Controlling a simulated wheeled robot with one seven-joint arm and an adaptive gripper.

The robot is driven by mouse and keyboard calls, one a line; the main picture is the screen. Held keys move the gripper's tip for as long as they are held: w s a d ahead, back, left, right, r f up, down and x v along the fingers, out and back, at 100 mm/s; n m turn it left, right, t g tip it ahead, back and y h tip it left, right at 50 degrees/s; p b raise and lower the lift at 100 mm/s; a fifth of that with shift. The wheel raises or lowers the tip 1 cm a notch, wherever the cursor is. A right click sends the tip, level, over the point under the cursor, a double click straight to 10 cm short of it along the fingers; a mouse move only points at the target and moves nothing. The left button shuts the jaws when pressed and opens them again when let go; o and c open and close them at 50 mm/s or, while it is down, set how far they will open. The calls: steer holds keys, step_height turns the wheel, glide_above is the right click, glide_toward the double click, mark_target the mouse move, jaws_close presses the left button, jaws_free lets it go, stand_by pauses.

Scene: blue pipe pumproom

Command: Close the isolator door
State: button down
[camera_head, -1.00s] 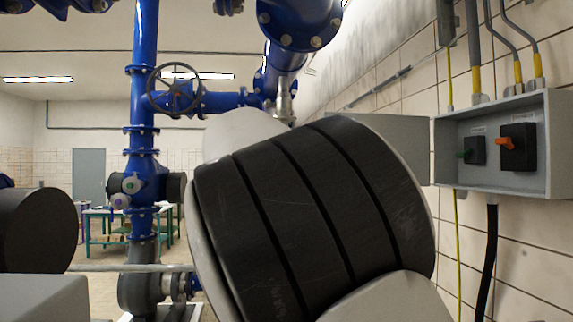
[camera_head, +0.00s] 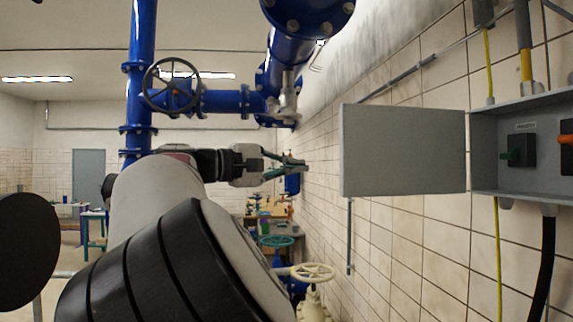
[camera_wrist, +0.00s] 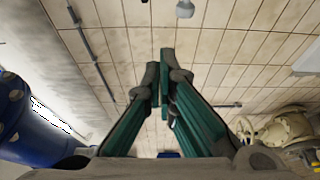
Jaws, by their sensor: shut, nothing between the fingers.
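The isolator door (camera_head: 404,150) is a flat grey panel in the head view. It stands swung out to the left from the grey isolator box (camera_head: 480,150) on the right wall, so the box is open. The door is not clearly seen there.
Blue pipes with a dark handwheel (camera_head: 171,86) stand at left. A cream valve wheel (camera_head: 313,272) sits below my gripper. A thin conduit (camera_head: 350,236) runs down the wall below the door. A black cable (camera_head: 543,270) hangs under the box.

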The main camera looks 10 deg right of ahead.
steer(key=s+d+p, duration=0.1)
steer(key=d+p, duration=0.2)
steer(key=d, duration=0.3)
steer(key=shift+s+d, duration=0.25)
steer(key=shift+s, duration=0.1)
stand_by(0.4)
